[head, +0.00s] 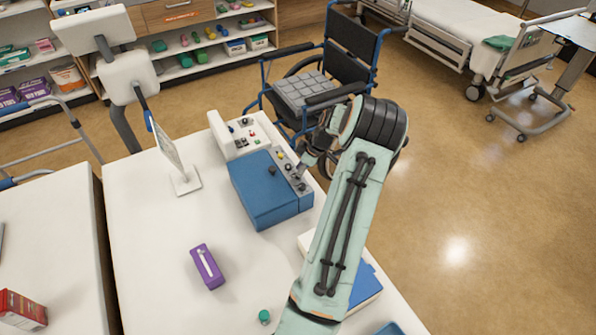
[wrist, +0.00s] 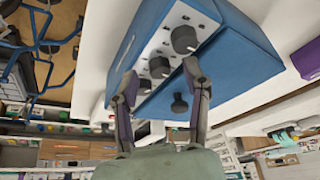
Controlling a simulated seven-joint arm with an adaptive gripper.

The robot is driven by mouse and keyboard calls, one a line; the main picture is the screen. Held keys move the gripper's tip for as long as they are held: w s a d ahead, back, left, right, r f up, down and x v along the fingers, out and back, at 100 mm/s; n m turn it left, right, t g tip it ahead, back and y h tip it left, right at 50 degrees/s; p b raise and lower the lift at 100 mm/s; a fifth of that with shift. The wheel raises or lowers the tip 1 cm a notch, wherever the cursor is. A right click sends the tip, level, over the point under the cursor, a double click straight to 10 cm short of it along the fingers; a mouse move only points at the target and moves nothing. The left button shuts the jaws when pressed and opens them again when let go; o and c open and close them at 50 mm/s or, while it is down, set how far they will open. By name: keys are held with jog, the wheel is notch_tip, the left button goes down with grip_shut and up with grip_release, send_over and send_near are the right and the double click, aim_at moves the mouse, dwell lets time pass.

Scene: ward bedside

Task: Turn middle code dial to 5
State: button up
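The blue box (head: 262,198) stands on the white table, with a pale dial panel along its right side; it also shows in the wrist view (wrist: 255,45). The panel carries three dark dials in a row in the wrist view: a large near one (wrist: 185,38), the middle dial (wrist: 160,67) and a far one (wrist: 142,85). My gripper (wrist: 160,72) is open, one finger on each side of the middle dial, with gaps visible between. I cannot tell how close the fingertips are to the panel. The dial markings are too small to read. In the head view my gripper (head: 306,163) is beside the panel, partly hidden by my arm.
A black knob (wrist: 179,104) sits on the box's blue face. A white device with buttons (head: 236,137) stands behind the box. A purple block (head: 207,266) and a small green object (head: 264,316) lie nearer. A wheelchair (head: 330,75) stands beyond the table.

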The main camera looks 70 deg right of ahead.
grip_shut()
jog(key=shift+m, duration=0.3)
jog(key=m+h, duration=0.1)
jog(key=m, duration=0.3)
jog(key=shift+w+a+h, duration=0.1)
jog(key=shift+a+h, duration=0.1)
jog(key=shift+h, duration=0.2)
jog(key=shift+a+m+g+h, duration=0.1)
jog(key=shift+m+g+h, duration=0.25)
jog(key=shift+m, duration=0.85)
jog(key=shift+m+g+h, duration=0.25)
jog(key=shift+m+h, duration=0.2)
jog(key=shift+m, duration=0.75)
jog(key=shift+o, duration=0.5)
grip_release()
jog(key=shift+w, duration=0.1)
